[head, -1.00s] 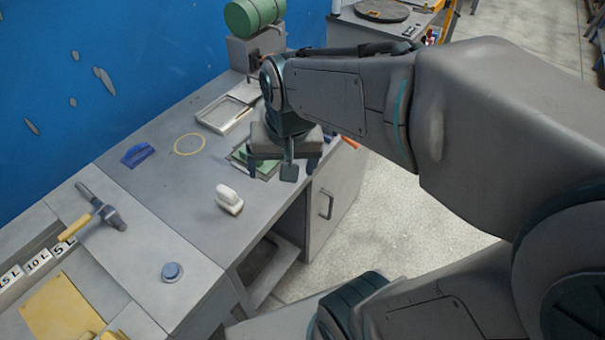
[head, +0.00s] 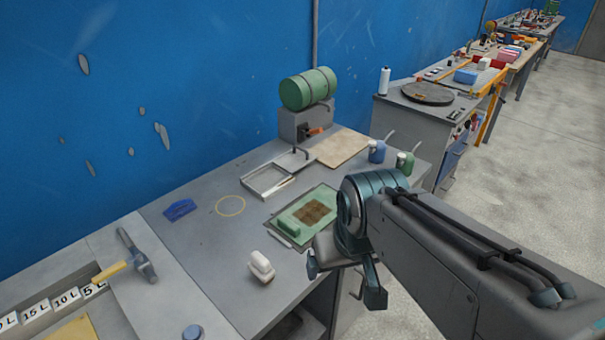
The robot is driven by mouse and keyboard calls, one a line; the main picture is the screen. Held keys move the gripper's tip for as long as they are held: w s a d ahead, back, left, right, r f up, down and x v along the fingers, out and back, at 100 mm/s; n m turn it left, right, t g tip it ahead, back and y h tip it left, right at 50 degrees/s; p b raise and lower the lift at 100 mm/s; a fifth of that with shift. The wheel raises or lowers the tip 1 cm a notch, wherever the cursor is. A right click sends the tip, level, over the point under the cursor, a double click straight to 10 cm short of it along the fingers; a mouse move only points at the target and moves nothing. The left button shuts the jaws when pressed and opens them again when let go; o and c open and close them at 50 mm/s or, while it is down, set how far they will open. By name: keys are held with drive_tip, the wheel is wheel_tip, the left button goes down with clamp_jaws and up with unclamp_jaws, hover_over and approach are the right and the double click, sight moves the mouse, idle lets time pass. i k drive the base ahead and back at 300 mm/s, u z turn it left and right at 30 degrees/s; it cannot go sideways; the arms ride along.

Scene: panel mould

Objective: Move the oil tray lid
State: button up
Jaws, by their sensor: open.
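A shallow grey metal tray (head: 268,182) lies open on the bench in the head view, with a pale rod-like thing in it. A flat beige board (head: 342,147) lies behind and to its right, by the drum stand. I cannot tell for sure which piece is the oil tray lid. My gripper (head: 345,280) is open and points down near the bench's front edge, in front of a green panel (head: 325,196) with a brown patch. Nothing shows between its fingers. The arm hides the bench's front right part.
A green drum (head: 309,88) on a stand is at the back. A white-handled block (head: 261,266), a blue tool (head: 180,210), a yellow ring (head: 230,205) and a hammer (head: 136,255) lie leftward.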

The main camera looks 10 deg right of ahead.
sight(293, 161)
drive_tip(key=z, duration=2.15)
drive_tip(key=i, duration=1.6)
drive_tip(key=u, duration=3.35)
drive_tip(key=i, duration=0.5)
drive_tip(key=z, duration=0.05)
